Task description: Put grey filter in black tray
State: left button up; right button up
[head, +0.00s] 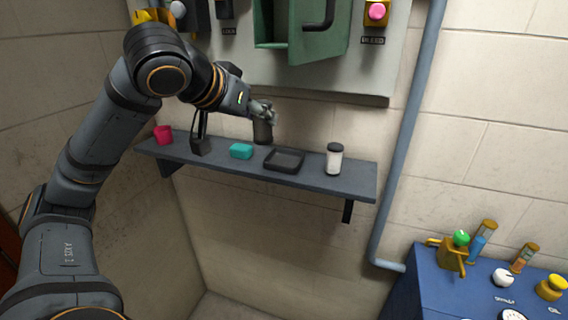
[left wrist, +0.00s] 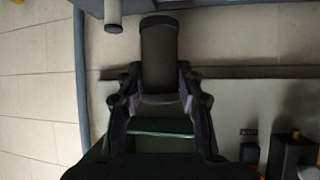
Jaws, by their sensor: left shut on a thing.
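The grey filter (head: 263,132), a dark cylinder, is held upright by my left gripper (head: 262,110) above the wall shelf. In the left wrist view the filter (left wrist: 159,55) sits between the two fingers of my left gripper (left wrist: 160,90), which is shut on it. The black tray (head: 281,169) is a shallow square tray on the shelf, with nothing seen in it. The filter's lower end shows close to the tray's back left corner; the exact gap is unclear. My right gripper is not in view.
The shelf (head: 228,167) also carries a red cup (head: 163,134), a black stand (head: 200,147), a teal box (head: 241,151) left of the tray and a white jar (head: 334,160) right of it. A green cabinet (head: 318,48) hangs above. A pipe (head: 405,140) runs at right.

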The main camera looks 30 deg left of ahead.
pick_arm(q)
jog(key=w+f+p, duration=0.1)
jog(key=w, duration=0.1)
jog(key=w+a+p, duration=0.1)
jog(key=w+p, duration=0.1)
jog(key=w, duration=0.1)
jog(key=w+f+p, duration=0.1)
jog(key=w, duration=0.1)
jog(key=shift+w+a+f, duration=0.25)
jog(key=shift+a+f, duration=0.05)
jog(key=shift+a, duration=0.05)
jog(key=w+f+p, duration=0.1)
jog(key=w+f, duration=0.1)
jog(key=w+a+f, duration=0.1)
jog(key=w+f, duration=0.1)
jog(key=w+f+p, duration=0.1)
jog(key=f, duration=0.1)
jog(key=shift+w+a+f+p, duration=0.35)
jog(key=shift+w+f, duration=0.2)
jog(key=shift+f, duration=0.05)
notch_tip(320, 180, down, 2)
jog(key=shift+w+f+p, duration=0.1)
jog(key=shift+f+p, duration=0.1)
jog(key=shift+p, duration=0.7)
jog(key=shift+a+f, duration=0.1)
jog(key=shift+f, duration=0.25)
jog(key=shift+f, duration=0.1)
